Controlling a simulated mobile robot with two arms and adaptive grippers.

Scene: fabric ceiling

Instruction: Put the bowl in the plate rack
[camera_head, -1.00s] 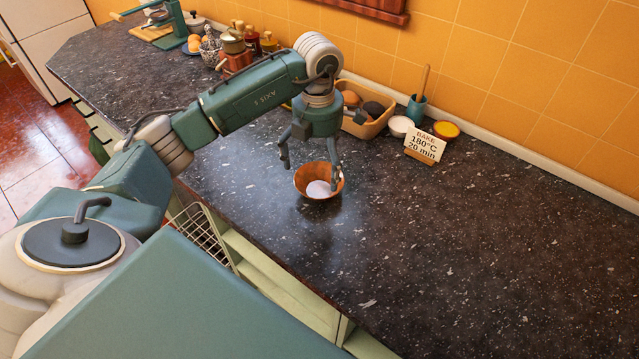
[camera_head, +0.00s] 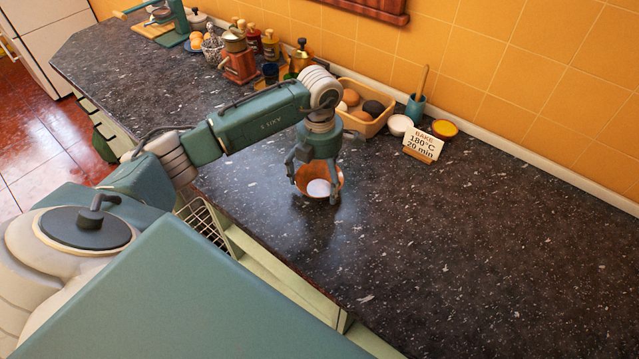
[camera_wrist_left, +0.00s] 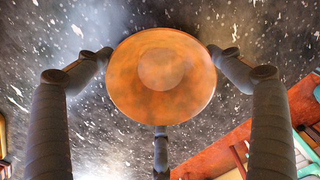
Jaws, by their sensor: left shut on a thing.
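A wire rack (camera_head: 208,224), seemingly the plate rack, shows below the counter's front edge, partly hidden behind my body. My right gripper is not in view.
Bottles and a red grinder (camera_head: 238,68) stand farther left. The counter (camera_head: 480,240) to the right is clear.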

